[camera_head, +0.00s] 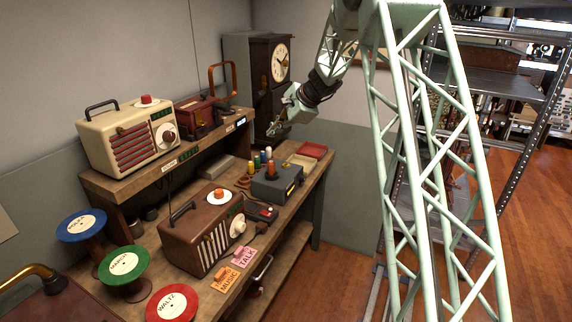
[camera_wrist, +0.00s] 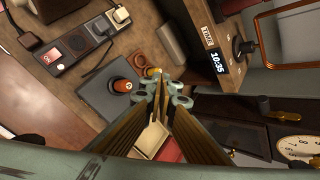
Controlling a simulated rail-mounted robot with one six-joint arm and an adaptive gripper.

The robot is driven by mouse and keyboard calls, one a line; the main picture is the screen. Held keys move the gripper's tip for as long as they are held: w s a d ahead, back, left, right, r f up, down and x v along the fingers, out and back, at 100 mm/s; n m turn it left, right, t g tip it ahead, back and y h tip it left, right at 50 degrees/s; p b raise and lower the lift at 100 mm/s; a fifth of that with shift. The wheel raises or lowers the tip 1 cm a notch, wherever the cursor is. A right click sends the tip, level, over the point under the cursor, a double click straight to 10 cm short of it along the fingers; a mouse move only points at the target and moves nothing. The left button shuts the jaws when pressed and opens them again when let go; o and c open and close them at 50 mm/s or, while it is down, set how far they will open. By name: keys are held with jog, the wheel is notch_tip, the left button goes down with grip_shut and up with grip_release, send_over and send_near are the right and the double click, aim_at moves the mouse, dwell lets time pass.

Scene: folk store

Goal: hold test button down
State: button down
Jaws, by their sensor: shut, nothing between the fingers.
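Several button-like parts show, and I cannot read which one is marked as test. The brown radio (camera_head: 200,240) on the bench has an orange-red button (camera_head: 219,194) on its top. The cream radio (camera_head: 125,137) on the raised shelf has a red button (camera_head: 146,99) on top. A grey-blue box (camera_head: 283,186) on the bench carries an orange cap (camera_head: 271,167); in the wrist view the cap (camera_wrist: 122,86) sits left of my fingertips. My gripper (camera_head: 274,130) is shut and empty, in the air above the far part of the bench; its fingers (camera_wrist: 165,92) fill the wrist view's middle.
A tall clock (camera_head: 262,60) stands behind my gripper. A dark switch block (camera_head: 262,212) lies by the brown radio. Round labelled discs (camera_head: 123,262) stand at the front left. A red tray (camera_head: 313,150) lies at the bench's far right. A metal rack (camera_head: 490,80) stands right.

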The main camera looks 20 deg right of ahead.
jog(key=w+d+f+m+t+p, duration=0.1)
jog(key=w+d+f+m+p, duration=0.2)
jog(key=w+d+f, duration=0.5)
jog(key=shift+w+d+f+m+h, duration=0.3)
jog(key=shift+d+f+m, duration=0.25)
jog(key=shift+f, duration=0.3)
jog(key=shift+a+f, duration=0.1)
jog(key=shift+f, duration=0.05)
jog(key=b, duration=0.3)
send_over(286, 165)
jog(key=shift+s+f, duration=0.1)
jog(key=shift+f, duration=2.75)
jog(key=shift+f+b, duration=0.95)
jog(key=shift+f, duration=0.4)
jog(key=shift+f+b, duration=1)
jog(key=shift+b, duration=0.2)
dwell(0.4)
